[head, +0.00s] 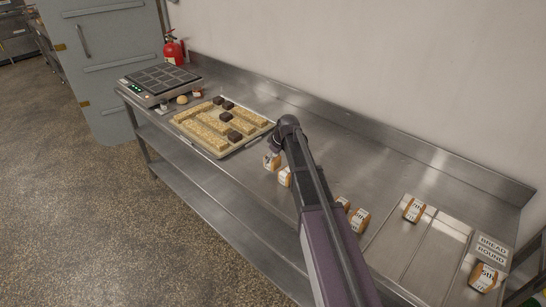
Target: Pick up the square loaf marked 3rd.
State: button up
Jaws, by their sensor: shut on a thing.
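My gripper (274,150) is over the steel counter beside the tray, seen small and partly hidden by my own arm. It is shut on a small loaf (271,162) with a white label and orange-brown sides. The label is too small to read surely, so I cannot tell if this is the 3rd. Another labelled loaf (284,178) stands just in front of it, partly behind my arm. Two more loaves, one (343,203) partly hidden by my arm and one (360,219) clear, are to the right of my arm.
A tray (222,155) holds a raised crumbly pattern and several dark blocks. A gridded device (163,79) is at the far left. A divided steel board (435,245) at right bears a loaf (413,209), another loaf (486,277) and a "BREAD ROUND" sign (491,248). The counter's back stretch is clear.

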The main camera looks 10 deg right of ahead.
jog(key=shift+r+p, duration=3.2)
jog(key=shift+r, duration=0.35)
